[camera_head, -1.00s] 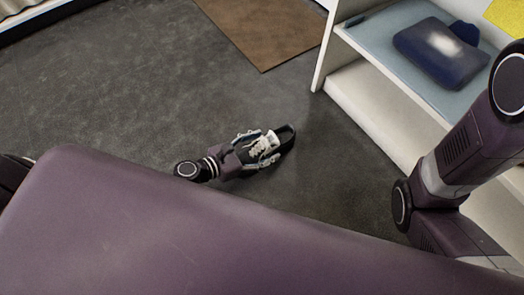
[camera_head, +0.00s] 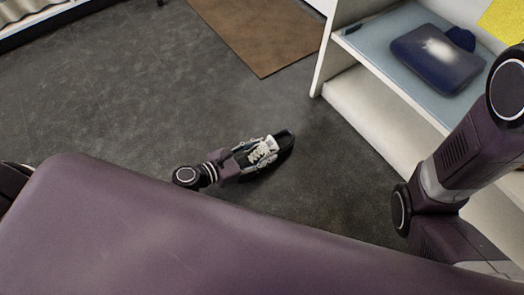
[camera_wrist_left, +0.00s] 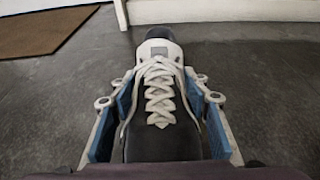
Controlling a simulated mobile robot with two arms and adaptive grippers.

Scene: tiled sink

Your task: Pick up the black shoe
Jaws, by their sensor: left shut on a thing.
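The black shoe (camera_head: 284,143) with white laces is near the middle of the head view, over the dark grey floor. My left gripper (camera_head: 258,153) is shut on it, with its fingers on either side of the laced part. In the left wrist view the shoe (camera_wrist_left: 160,100) fills the middle, its laces facing the camera. The blue-padded fingers of my left gripper (camera_wrist_left: 162,118) lie along both sides of it. I cannot tell whether the shoe touches the floor. My right arm shows at the right of the head view, but its gripper is out of sight.
A brown mat (camera_head: 262,32) lies on the floor at the top. A white shelf unit (camera_head: 365,108) stands at the right, with a dark blue folded item (camera_head: 437,60) and a yellow item (camera_head: 505,20) on it. The floor around the shoe is clear.

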